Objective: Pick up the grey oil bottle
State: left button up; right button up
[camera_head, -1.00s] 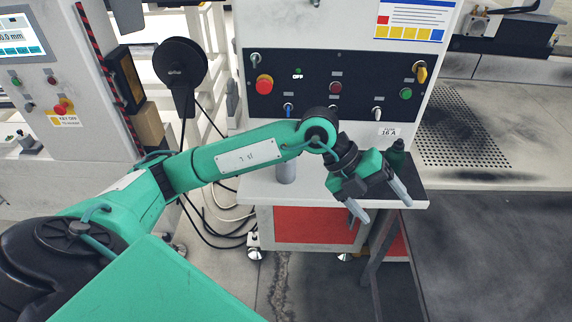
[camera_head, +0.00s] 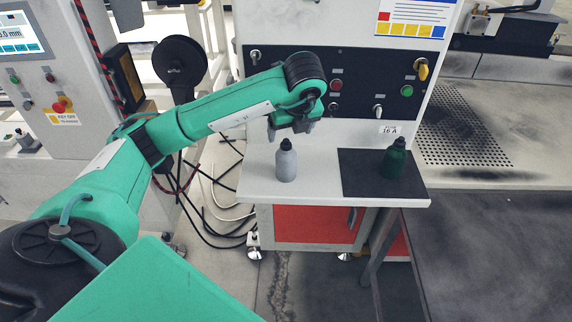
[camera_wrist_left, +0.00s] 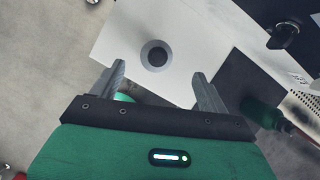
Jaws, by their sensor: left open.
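The grey oil bottle (camera_head: 286,164) stands upright on the white shelf, its black cap on top. In the left wrist view it shows from above as a grey disc with a dark cap (camera_wrist_left: 155,56), beyond and between my fingertips. My left gripper (camera_head: 292,132) is open and empty, above and behind the bottle in the head view. It also shows in the left wrist view with its two fingers apart (camera_wrist_left: 159,72). My right gripper is in neither view.
A dark green bottle (camera_head: 395,162) stands on a black mat (camera_head: 357,178) at the shelf's right. The white shelf (camera_head: 262,190) is clear around the grey bottle. A control panel with knobs (camera_head: 345,88) rises behind the shelf.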

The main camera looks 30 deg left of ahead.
aim_at(287, 141)
pick_arm(q)
jog(key=x, duration=0.3)
jog(key=shift+a+f, duration=0.1)
jog(key=shift+f, duration=0.2)
jog(key=shift+w+a+f, duration=0.1)
jog(key=shift+f, duration=0.2)
jog(key=shift+a+f+p, duration=0.15)
jog(key=shift+f+p, duration=0.25)
jog(key=shift+f, duration=0.1)
jog(key=p+x, duration=0.1)
jog(key=x, duration=0.2)
jog(key=shift+a+f, duration=0.1)
jog(key=shift+f, duration=0.25)
jog(key=shift+w+a+f, duration=0.1)
jog(key=shift+f, duration=0.3)
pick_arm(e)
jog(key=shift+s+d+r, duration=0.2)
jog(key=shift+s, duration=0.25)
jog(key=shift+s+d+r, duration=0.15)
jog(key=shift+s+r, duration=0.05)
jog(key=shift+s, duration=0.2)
pick_arm(q)
jog(key=shift+c, duration=0.2)
jog(key=c, duration=1.4)
jog(key=shift+r, duration=0.1)
